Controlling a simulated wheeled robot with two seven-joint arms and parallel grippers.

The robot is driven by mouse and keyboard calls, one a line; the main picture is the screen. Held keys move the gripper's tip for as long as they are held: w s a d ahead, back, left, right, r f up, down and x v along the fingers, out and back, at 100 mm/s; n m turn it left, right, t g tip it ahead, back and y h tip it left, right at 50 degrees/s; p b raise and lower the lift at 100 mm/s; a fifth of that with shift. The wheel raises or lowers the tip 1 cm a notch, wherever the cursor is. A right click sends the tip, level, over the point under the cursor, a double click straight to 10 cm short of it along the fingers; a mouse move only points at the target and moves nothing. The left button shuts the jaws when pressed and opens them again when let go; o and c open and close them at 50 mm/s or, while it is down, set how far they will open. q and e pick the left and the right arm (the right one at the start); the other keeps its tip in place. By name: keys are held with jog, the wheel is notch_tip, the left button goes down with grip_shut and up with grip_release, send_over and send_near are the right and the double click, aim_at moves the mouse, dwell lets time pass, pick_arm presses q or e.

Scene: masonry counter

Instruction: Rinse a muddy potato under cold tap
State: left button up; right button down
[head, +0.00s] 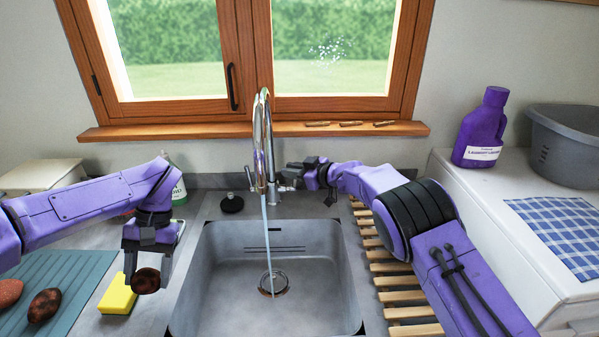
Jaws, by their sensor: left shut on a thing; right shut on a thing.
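A dark, muddy brown potato (146,280) is held in my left gripper (148,265), which is shut on it above the counter, left of the sink (205,285). My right gripper (298,176) is at the tap (262,140), on the right side of its base, and is shut on what looks like the tap's lever; the fingers hide most of it. A thin stream of water (267,240) runs from the spout into the sink, toward the round drain (273,283). The potato is left of the stream and apart from it.
A yellow sponge (118,295) lies close to the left gripper. A teal ribbed mat (75,272) at the left bears another dark potato (44,305) and a reddish one (9,292). A black plug (232,203) sits behind the sink. A wooden slatted rack (405,296) lies right of the sink.

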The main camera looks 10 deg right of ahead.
jog(key=shift+s+a+f, duration=0.1)
jog(key=shift+f, duration=0.25)
